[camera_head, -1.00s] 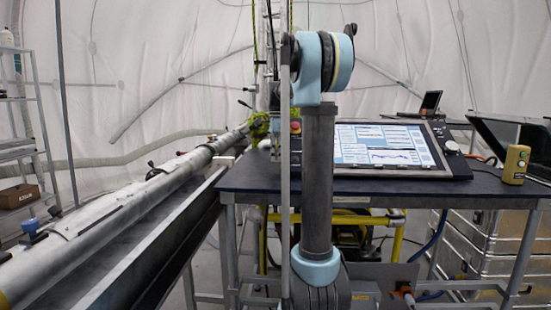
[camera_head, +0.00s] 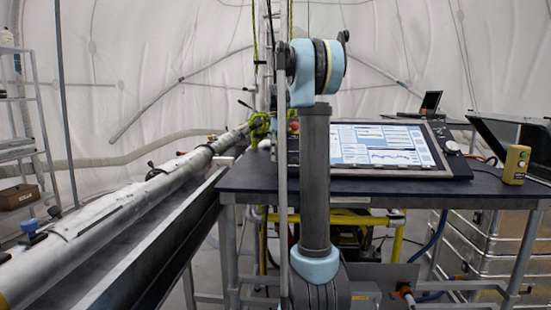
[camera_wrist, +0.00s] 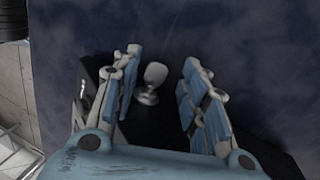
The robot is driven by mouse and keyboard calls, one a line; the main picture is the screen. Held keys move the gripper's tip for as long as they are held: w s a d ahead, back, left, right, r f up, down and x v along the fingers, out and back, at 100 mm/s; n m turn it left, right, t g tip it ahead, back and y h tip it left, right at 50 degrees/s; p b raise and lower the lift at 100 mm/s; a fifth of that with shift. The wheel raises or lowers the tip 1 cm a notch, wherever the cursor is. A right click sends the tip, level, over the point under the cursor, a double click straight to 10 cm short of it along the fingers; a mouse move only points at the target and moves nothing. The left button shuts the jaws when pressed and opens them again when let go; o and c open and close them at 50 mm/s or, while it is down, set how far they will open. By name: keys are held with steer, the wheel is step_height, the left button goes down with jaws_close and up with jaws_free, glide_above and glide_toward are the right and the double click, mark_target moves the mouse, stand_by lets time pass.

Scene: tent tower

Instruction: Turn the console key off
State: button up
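The console (camera_head: 455,150) with a bright tilted screen stands on the dark table in the head view. In the wrist view a small pale grey key-like knob (camera_wrist: 153,82) with a rounded flat head on a short metal base shows between my fingers. My gripper (camera_wrist: 160,85) is open, with one blue-padded finger on each side of the knob. The left finger is nearer to it, and a gap shows on the right. I cannot tell how far above the knob the fingertips are. In the head view my arm hides the console's left part, and I cannot make out the gripper clearly.
A red button (camera_head: 294,127) sits at the console's left side. A yellow handheld box (camera_head: 516,165) stands on the table (camera_head: 375,190) at the right. A long grey pipe (camera_head: 125,205) runs along the left. The table's front right is clear.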

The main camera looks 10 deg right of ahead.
steer(key=shift+r, duration=0.15)
steer(key=v, duration=1.1)
steer(key=shift+w+r, duration=0.2)
steer(key=shift+r, duration=0.1)
